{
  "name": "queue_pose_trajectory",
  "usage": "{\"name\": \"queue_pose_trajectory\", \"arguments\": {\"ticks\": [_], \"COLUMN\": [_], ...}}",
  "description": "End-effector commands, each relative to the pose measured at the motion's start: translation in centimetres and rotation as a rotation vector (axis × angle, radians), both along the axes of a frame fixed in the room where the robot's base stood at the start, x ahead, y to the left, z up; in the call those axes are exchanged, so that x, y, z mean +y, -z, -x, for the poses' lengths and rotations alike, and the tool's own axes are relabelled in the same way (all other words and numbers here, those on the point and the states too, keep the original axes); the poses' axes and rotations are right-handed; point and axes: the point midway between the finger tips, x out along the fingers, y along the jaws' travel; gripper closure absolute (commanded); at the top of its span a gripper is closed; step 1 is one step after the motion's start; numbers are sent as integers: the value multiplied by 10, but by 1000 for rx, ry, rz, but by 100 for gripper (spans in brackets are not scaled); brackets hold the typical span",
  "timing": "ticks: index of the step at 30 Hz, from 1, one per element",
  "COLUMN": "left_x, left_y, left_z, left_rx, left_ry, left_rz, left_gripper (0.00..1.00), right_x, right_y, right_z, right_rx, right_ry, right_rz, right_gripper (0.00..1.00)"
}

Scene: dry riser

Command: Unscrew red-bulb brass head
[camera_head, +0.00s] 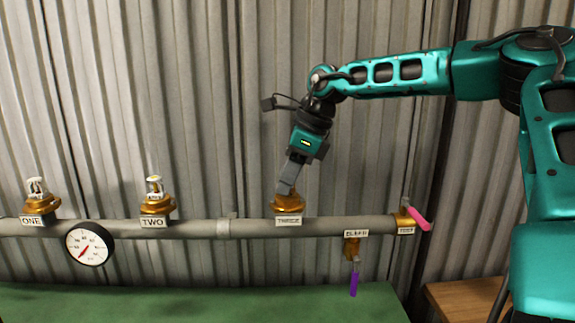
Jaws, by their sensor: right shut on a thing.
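A grey pipe (190,228) runs across the view with brass fittings on top. My right gripper (287,187) comes down from above onto the brass head (289,203) over the label THREE and is shut on it. The gripper hides the upper part of this head, so no bulb shows there. The brass head over ONE (40,203) and the brass head over TWO (156,204) stand upright on the pipe. Their bulbs look pale or clear, and I cannot make out a red one. My left gripper is not in view.
A round gauge (90,243) hangs below the pipe between ONE and TWO. A purple lever (354,282) hangs under a labelled valve, and a pink lever (419,219) sits at the pipe's right end. A green surface (200,305) lies below, with corrugated wall behind.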

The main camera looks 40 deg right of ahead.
Motion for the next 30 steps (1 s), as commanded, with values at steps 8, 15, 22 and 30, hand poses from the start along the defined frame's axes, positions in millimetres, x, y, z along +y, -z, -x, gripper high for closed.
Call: {"name": "queue_pose_trajectory", "arguments": {"ticks": [8,15,22,30], "left_x": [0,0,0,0], "left_y": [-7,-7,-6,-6], "left_z": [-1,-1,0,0], "left_rx": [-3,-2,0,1], "left_ry": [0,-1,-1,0], "left_rz": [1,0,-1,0], "left_gripper": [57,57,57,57], "right_x": [0,0,0,0], "right_y": [1,1,1,1], "right_z": [0,0,0,0], "right_rx": [4,3,4,6], "right_ry": [-240,-257,-349,-665], "right_rz": [-1,0,-1,-2], "right_gripper": [100,100,100,100]}}
